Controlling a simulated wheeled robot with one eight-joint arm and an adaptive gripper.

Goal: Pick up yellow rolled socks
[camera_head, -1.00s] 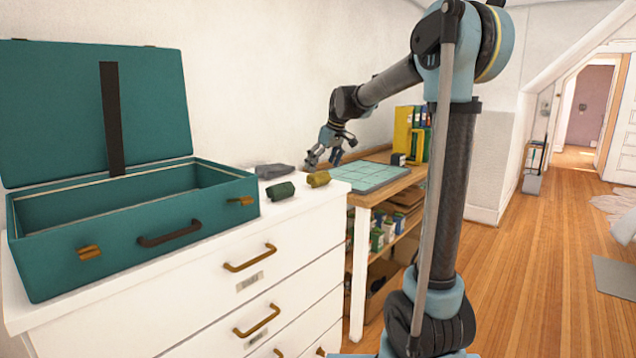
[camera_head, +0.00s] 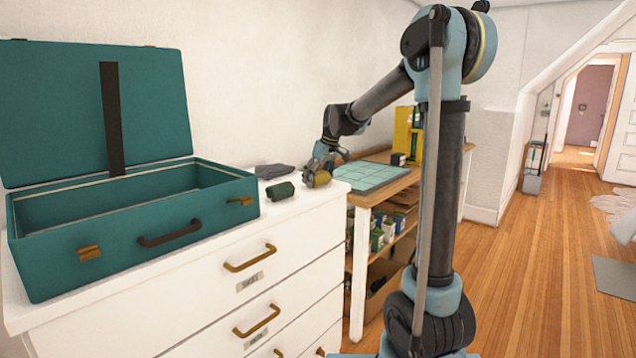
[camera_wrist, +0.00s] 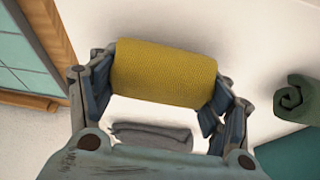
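The yellow rolled socks (camera_wrist: 165,73) lie on the white dresser top. In the wrist view they sit lengthwise between the two fingers of my gripper (camera_wrist: 160,90). One finger is at each end of the roll, very close to it; I cannot tell if they touch it. The fingers are spread wide. In the head view my gripper (camera_head: 318,172) is down at the dresser's right edge, and the yellow roll (camera_head: 319,180) is partly hidden by it.
A dark green roll (camera_head: 281,190) lies just left of the socks, with a grey folded cloth (camera_head: 275,170) behind. An open teal suitcase (camera_head: 120,222) fills the dresser's left side. A wooden table (camera_head: 385,193) with a teal-topped tray (camera_head: 366,176) stands to the right.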

